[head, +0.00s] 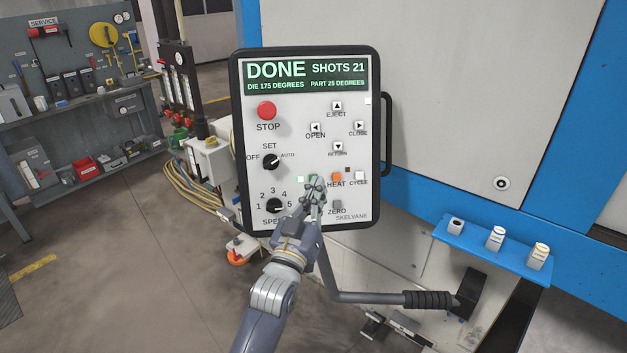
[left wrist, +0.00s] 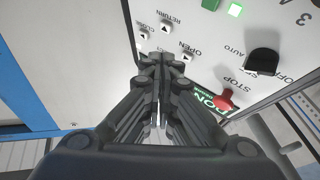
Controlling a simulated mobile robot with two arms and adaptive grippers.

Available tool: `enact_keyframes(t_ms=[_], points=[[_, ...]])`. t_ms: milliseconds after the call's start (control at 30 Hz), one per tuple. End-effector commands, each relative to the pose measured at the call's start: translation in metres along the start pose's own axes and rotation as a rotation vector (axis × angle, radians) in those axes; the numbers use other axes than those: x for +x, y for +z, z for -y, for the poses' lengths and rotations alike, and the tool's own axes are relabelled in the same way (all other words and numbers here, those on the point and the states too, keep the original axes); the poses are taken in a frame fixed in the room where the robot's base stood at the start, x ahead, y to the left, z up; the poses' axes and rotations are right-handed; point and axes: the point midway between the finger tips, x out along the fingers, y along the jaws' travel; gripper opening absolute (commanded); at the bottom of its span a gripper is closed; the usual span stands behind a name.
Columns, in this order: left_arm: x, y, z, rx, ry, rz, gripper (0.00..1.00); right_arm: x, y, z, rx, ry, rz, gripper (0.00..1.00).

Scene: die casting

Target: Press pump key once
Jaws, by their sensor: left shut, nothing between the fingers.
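The control panel (head: 315,140) faces me, with its screen (head: 305,74) reading DONE, SHOTS 21. My left gripper (head: 316,184) is shut and empty, its tips in front of the panel's lower middle, left of the orange HEAT key (head: 336,177). No PUMP label is readable. A green key is mostly hidden behind the fingertips in the head view; a green key shows at the top edge of the left wrist view (left wrist: 210,4), beside a lit green lamp (left wrist: 235,10). The lamp also shows in the head view (head: 300,179). I cannot tell whether the tips touch the panel. My right gripper is out of view.
The red STOP button (head: 267,110), the SET knob (head: 271,161) and the SPEED knob (head: 274,205) are on the panel's left. The CYCLE key (head: 359,175) and ZERO key (head: 337,205) are close by. A blue shelf (head: 470,237) stands lower right.

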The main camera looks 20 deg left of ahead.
Motion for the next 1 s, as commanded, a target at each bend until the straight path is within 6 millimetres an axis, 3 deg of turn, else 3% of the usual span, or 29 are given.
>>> enact_keyframes(t_ms=[500, 1000], points=[[0.043, 0.036, 0.034, 0.002, -0.001, 0.000, 0.00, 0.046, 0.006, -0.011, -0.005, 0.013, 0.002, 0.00], [0.060, 0.044, 0.044, 0.000, 0.000, 0.000, 0.00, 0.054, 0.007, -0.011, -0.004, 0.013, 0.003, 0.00]])
